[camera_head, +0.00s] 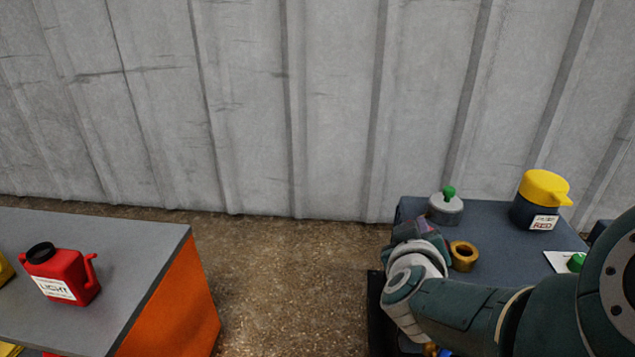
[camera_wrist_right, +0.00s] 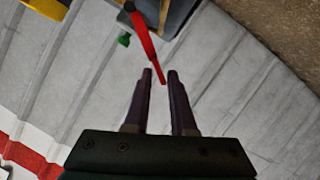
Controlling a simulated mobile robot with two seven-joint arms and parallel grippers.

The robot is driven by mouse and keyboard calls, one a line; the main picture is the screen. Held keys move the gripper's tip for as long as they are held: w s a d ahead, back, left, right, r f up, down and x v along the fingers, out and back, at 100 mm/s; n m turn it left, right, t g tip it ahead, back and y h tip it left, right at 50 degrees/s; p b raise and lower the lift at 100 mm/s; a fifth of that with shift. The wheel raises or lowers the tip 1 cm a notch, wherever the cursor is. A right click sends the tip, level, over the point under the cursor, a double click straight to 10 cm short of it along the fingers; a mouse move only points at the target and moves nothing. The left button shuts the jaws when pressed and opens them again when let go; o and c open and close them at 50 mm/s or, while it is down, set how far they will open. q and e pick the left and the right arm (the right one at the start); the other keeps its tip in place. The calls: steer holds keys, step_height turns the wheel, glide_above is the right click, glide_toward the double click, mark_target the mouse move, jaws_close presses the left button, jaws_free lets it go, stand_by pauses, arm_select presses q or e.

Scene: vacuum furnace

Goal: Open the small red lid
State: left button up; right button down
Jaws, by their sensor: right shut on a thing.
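The small red lid (camera_wrist_right: 146,40) shows in the right wrist view as a thin, long red strip, seen nearly edge-on. Its near end lies between the fingertips of my right gripper (camera_wrist_right: 160,76), which is shut on it. In the head view my right gripper (camera_head: 414,229) is at the left edge of the right-hand dark table (camera_head: 500,263). The wrist hides most of the fingers there, and I cannot make out the red lid in that view. My left gripper is not in view.
A grey lidded pot with a green knob (camera_head: 446,207), a brass ring (camera_head: 463,256) and a dark container with a yellow top (camera_head: 541,203) stand near my right gripper. A red canister (camera_head: 62,275) stands on the left table (camera_head: 130,265). Open floor lies between the tables.

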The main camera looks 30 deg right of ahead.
steer(key=shift+s+f, duration=0.15)
steer(key=shift+f, duration=0.05)
steer(key=c, duration=1.1)
jaws_free()
steer(key=shift+c, duration=0.2)
steer(key=shift+o, duration=1.1)
steer(key=shift+r, duration=0.1)
steer(key=shift+a+r, duration=0.1)
steer(key=shift+r, duration=0.1)
steer(key=p+v, duration=0.7)
steer(key=v, duration=0.2)
steer(key=shift+s+a, duration=0.15)
steer(key=shift+s, duration=0.15)
